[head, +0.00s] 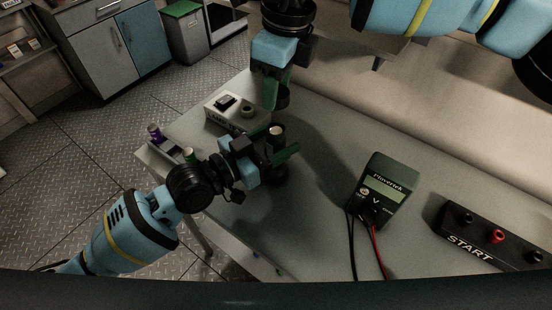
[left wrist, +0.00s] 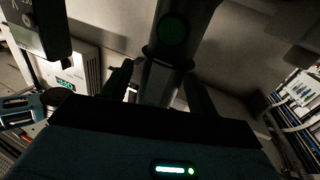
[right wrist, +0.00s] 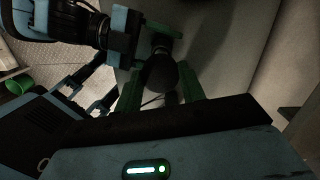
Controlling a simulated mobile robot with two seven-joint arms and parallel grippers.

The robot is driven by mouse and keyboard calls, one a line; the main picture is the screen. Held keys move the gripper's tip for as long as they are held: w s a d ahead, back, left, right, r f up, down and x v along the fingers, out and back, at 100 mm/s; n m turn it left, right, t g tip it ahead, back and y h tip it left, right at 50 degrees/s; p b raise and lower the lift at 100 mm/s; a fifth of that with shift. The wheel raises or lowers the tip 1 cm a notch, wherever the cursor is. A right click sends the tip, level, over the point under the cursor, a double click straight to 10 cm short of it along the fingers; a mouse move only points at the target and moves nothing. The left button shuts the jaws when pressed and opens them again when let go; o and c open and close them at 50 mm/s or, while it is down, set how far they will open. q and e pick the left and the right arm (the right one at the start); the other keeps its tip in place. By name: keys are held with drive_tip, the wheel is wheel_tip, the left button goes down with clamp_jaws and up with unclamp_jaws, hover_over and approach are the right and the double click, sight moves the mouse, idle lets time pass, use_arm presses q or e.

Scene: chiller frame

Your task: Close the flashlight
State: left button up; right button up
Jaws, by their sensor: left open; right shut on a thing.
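The flashlight body (head: 277,131) stands upright on the table, with a pale open-looking top. My left gripper (head: 270,155) is open, its green fingers on either side of the body. In the left wrist view a grey cylinder (left wrist: 156,85) rises between the dark fingers, and I cannot tell whether they touch it. My right gripper (head: 274,95) points down above and behind the body, shut on a dark round flashlight cap (head: 283,97). The cap also shows between the green fingers in the right wrist view (right wrist: 160,76). The cap appears apart from the body in the head view.
A pale labelled box (head: 225,119) stands behind the grippers. A purple-topped cylinder (head: 154,131) and a green-topped one (head: 189,155) are near the table's left edge. A multimeter (head: 388,180) with leads and a black START box (head: 485,235) lie right. Bare table lies between.

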use_arm(q)
clamp_jaws()
use_arm(e)
hover_over(275, 130)
drive_tip(key=shift+d+f, duration=0.15)
drive_tip(key=shift+f, duration=2.35)
drive_tip(key=shift+f, duration=0.1)
drive_tip(key=shift+f, duration=0.8)
drive_tip(key=shift+f, duration=0.6)
